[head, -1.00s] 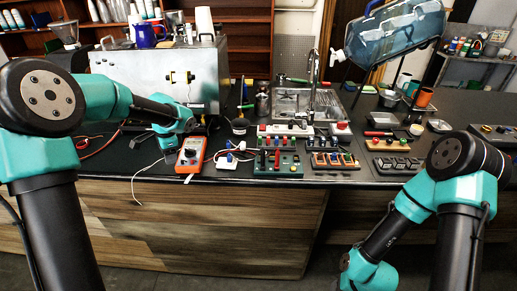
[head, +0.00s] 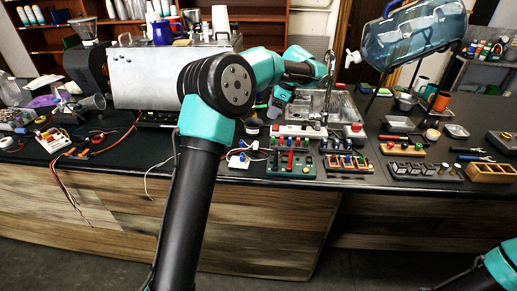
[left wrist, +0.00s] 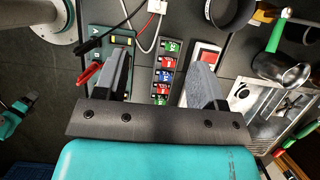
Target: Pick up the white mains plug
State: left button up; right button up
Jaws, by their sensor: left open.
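My left gripper (head: 274,108) is over the counter, near the sink and behind the boards of switches. In the left wrist view its two fingers (left wrist: 163,60) are apart, with nothing held between them. A strip of coloured switches (left wrist: 166,72) shows below and between the fingers. A small white piece with a cable (left wrist: 156,6) is at the top edge of that view; I cannot tell whether it is the white mains plug. In the head view a white block with blue and red parts (head: 238,160) lies left of the boards. My right gripper is out of view.
A white box with a red switch (head: 356,130) stands beside the strip. A metal sink (head: 335,103) is behind. A green board (head: 290,164) lies at the front. A steel machine (head: 145,78) stands left. Loose red wires (head: 70,195) hang over the counter's front edge.

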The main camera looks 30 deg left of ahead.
pick_arm(q)
send_near(256, 143)
jog(key=x, duration=0.5)
jog(key=shift+w+a+r, duration=0.1)
jog(key=shift+w+a, duration=0.05)
jog(key=shift+a, duration=0.1)
jog(key=shift+d+x, duration=0.1)
jog(key=shift+x, duration=1.2)
jog(key=shift+d+x, duration=0.15)
jog(key=shift+x, duration=1.15)
jog(key=c, duration=1)
